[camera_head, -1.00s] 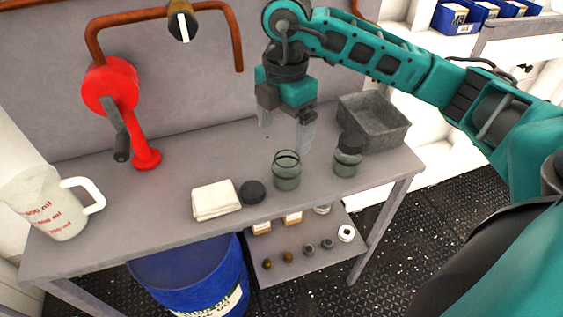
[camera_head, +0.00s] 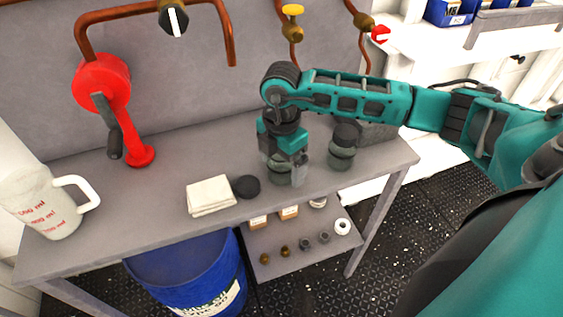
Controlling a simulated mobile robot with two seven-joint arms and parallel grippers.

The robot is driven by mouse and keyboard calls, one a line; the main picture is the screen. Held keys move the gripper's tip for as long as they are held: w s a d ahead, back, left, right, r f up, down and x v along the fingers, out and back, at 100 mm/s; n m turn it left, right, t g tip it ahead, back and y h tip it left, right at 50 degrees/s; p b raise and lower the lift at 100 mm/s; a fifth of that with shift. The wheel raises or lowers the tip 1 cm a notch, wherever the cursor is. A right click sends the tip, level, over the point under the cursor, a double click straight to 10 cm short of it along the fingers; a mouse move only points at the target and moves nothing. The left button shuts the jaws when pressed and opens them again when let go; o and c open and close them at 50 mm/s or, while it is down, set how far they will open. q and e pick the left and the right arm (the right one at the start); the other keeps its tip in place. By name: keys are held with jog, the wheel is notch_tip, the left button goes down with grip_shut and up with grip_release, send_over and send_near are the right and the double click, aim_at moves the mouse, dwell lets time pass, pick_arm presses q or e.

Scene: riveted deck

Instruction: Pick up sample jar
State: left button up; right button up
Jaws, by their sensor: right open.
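An open glass jar (camera_head: 278,179) stands on the grey workbench, and its upper part is largely hidden by my right gripper. My right gripper (camera_head: 284,166) points down over this jar with its jaws open. One finger shows at the jar's right side; I cannot tell whether it touches the glass. A second glass jar (camera_head: 341,160) with a dark lid stands to the right, apart from the gripper. A loose dark round lid (camera_head: 247,187) lies left of the open jar. My left gripper is not in view.
A folded white cloth (camera_head: 210,195) lies left of the loose lid. A measuring jug (camera_head: 45,203) and a red hand pump (camera_head: 128,150) stand farther left. A grey metal bin (camera_head: 378,139) is behind the lidded jar, partly hidden by my arm. A blue drum (camera_head: 190,275) stands below.

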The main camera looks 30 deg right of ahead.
jog(key=shift+c, duration=0.2)
jog(key=c, duration=1.1)
jog(key=shift+r, duration=0.1)
